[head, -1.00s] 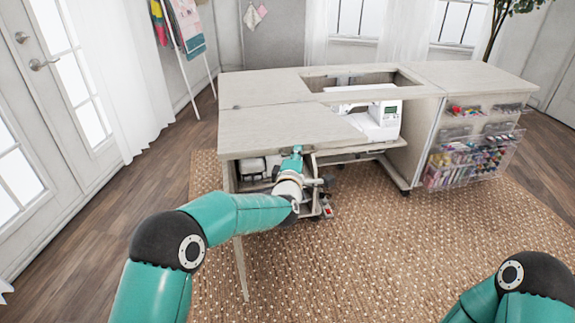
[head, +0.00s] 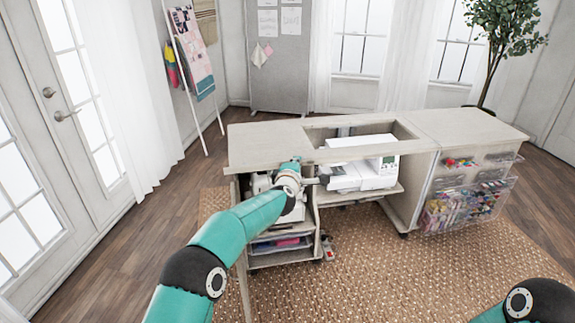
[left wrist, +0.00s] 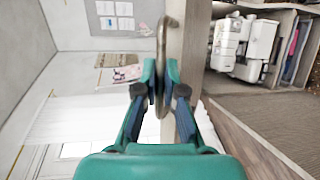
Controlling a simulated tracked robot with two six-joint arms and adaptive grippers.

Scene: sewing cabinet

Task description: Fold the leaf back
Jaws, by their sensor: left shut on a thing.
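The pale sewing cabinet (head: 462,124) stands ahead in the head view. Its top left part (head: 262,143) looks flat, and no leaf juts out in front of it; I cannot tell whether the leaf lies folded on it. My left gripper (head: 313,181) is at the cabinet's front, near the top's front edge. In the left wrist view my left gripper (left wrist: 161,88) is shut on a curved metal handle (left wrist: 161,40). The handle crosses beside a pale bar (left wrist: 192,50); how they join is hidden. My right gripper is out of view.
A white sewing machine (head: 362,174) sits below the cabinet's opening. Shelves with a clear bin (head: 282,243) stand open at the left front. Clear boxes of thread (head: 462,207) hang at the right. A thin pale upright (head: 243,285) stands at the front left. The rug in front is mostly clear.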

